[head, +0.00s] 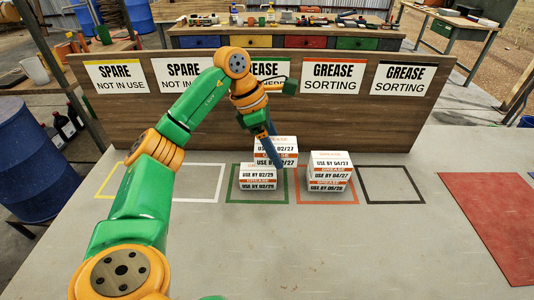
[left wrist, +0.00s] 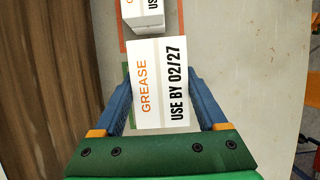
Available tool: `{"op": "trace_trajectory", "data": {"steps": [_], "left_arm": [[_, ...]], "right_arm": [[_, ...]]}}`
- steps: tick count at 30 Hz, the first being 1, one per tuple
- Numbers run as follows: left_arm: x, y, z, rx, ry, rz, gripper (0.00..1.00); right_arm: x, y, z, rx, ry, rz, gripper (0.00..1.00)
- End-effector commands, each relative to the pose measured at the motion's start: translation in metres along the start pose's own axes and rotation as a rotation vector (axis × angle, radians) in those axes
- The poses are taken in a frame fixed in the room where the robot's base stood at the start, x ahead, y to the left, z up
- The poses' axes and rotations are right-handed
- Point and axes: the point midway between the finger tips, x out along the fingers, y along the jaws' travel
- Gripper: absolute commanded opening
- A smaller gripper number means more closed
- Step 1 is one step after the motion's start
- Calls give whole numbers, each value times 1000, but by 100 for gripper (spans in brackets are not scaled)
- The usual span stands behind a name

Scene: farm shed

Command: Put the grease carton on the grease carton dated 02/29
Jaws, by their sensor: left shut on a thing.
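My left gripper (head: 272,147) is shut on a white grease carton (head: 288,160) marked USE BY 02/27. In the left wrist view the fingers (left wrist: 160,105) flank this carton (left wrist: 160,75), its label facing the camera. The grease carton dated 02/29 (head: 258,185) sits inside the green outline (head: 235,201), showing its top and front labels. In the head view the held carton appears behind and slightly right of it, overlapping its far edge. I cannot tell how large the gap between them is. My right gripper is not in view.
Stacked grease cartons (head: 330,182) stand in the red outline to the right; one also shows in the left wrist view (left wrist: 143,22). A black outline (head: 392,203) and a white outline (head: 222,182) are empty. A wooden board (head: 360,125) with signs stands behind. A red mat (head: 490,220) lies right.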

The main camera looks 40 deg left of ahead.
Motion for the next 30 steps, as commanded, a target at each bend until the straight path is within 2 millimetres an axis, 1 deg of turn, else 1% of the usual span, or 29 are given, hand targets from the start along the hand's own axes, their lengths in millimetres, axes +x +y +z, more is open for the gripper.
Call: {"op": "trace_trajectory", "data": {"steps": [1, 6, 9, 10, 12, 18, 22, 23, 24, 25, 30], "left_arm": [[7, 6, -8, -4, 2, -2, 14], [22, 20, -24, -3, 1, -1, 14], [43, 20, -32, 2, 3, -2, 14], [47, 20, -34, 2, 2, -2, 14], [51, 21, -35, 2, 0, 0, 14], [51, 21, -35, 3, -1, 1, 14], [55, 20, -36, 3, -1, 0, 14], [54, 20, -36, 3, -1, 0, 83], [53, 20, -36, 3, -1, 0, 93], [53, 20, -36, 3, -1, 0, 100], [53, 20, -36, 3, -1, 0, 100]], "right_arm": [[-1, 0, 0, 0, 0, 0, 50], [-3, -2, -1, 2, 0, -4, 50], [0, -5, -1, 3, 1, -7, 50], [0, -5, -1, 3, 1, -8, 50], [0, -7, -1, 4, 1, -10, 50], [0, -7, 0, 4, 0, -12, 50], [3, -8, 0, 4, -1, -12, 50], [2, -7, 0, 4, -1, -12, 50], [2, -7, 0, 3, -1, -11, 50], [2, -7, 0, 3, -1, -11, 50], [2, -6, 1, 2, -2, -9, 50]]}}
